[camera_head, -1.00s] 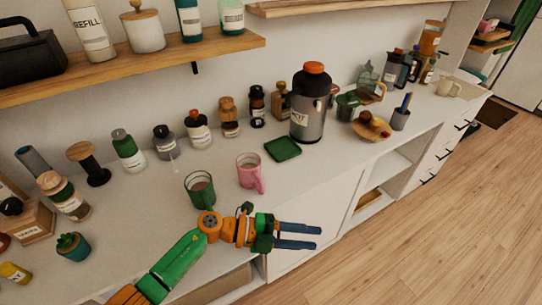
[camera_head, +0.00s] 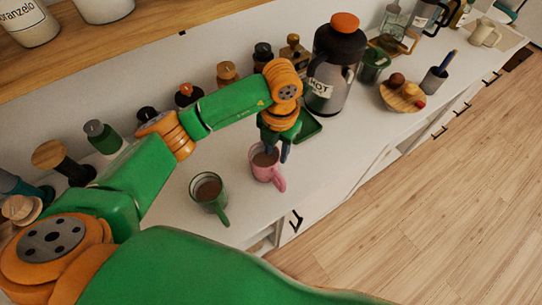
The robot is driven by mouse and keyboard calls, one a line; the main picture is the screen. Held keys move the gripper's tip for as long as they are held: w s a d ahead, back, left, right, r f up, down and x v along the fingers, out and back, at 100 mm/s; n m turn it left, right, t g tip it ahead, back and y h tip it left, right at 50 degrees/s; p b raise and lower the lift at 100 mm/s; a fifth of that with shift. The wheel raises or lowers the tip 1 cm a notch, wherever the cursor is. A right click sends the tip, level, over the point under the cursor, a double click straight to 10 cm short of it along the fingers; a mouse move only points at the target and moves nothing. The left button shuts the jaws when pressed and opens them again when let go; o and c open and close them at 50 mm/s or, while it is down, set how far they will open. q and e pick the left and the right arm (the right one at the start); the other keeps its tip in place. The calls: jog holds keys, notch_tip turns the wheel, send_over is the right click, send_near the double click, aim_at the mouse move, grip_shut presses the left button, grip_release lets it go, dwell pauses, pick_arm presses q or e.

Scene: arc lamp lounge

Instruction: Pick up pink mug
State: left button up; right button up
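The pink mug (camera_head: 262,172) stands upright on the white counter, its handle toward the front right. It holds a brown content. My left gripper (camera_head: 277,152) points down at the mug's top from behind and to the right. Its two dark fingers are apart, one over or at the mug's mouth and the other by the right rim. Whether they touch the mug is hard to tell. My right gripper is out of view.
A green mug (camera_head: 209,193) stands close at the left. Bottles line the back wall. A wooden bowl of fruit (camera_head: 402,104) is further right. The counter's front (camera_head: 320,180) is clear.

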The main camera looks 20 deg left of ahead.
aim_at(275, 166)
pick_arm(q)
jog(key=f+p, duration=0.1)
jog(key=s+f+p, duration=0.1)
jog(key=f, duration=0.1)
jog(key=shift+d+f, duration=0.1)
jog(key=shift+f, duration=0.15)
notch_tip(275, 166, down, 3)
jog(key=shift+s+r, duration=0.1)
jog(key=shift+r, duration=0.05)
jog(key=shift+w+f, duration=0.2)
jog(key=shift+w, duration=0.05)
jog(key=shift+c, duration=0.6)
grip_shut()
